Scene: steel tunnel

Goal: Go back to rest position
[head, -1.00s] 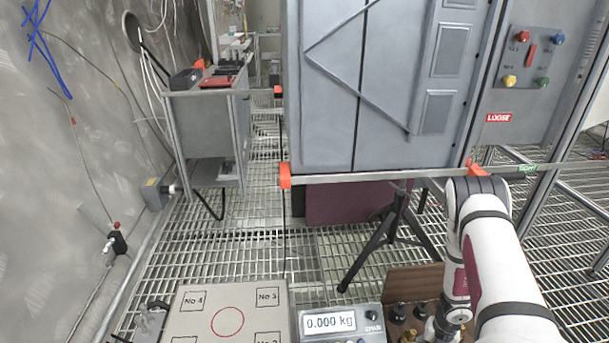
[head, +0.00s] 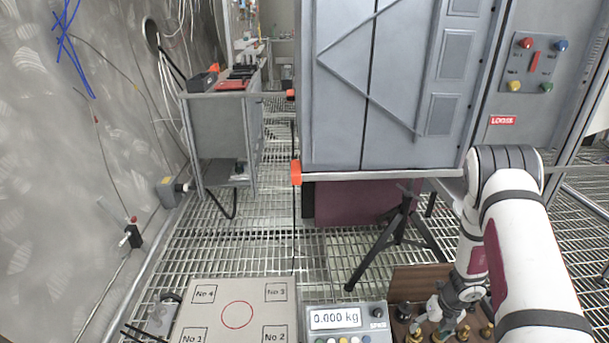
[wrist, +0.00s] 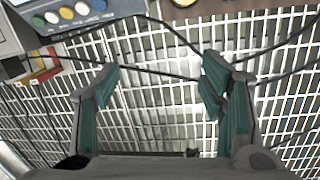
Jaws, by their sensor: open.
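My gripper (wrist: 160,76) is open and empty in the wrist view. Its teal-padded fingers stand wide apart over bare floor grating. In the head view my white arm comes down on the right side, with its wrist end low beside the brown board (head: 414,281). The fingers are hard to make out there. The scale (head: 346,320), with its display at 0.000 kg, stands just left of the board. The scale's coloured buttons also show at the top left of the wrist view (wrist: 82,8).
A pale plate (head: 205,317) with a red circle and numbered squares lies left of the scale. Several brass-coloured fittings stand by the board. A black tripod (head: 397,232) and a large grey cabinet (head: 340,125) stand beyond. A grey cart (head: 221,128) is at the left. Open grating lies between.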

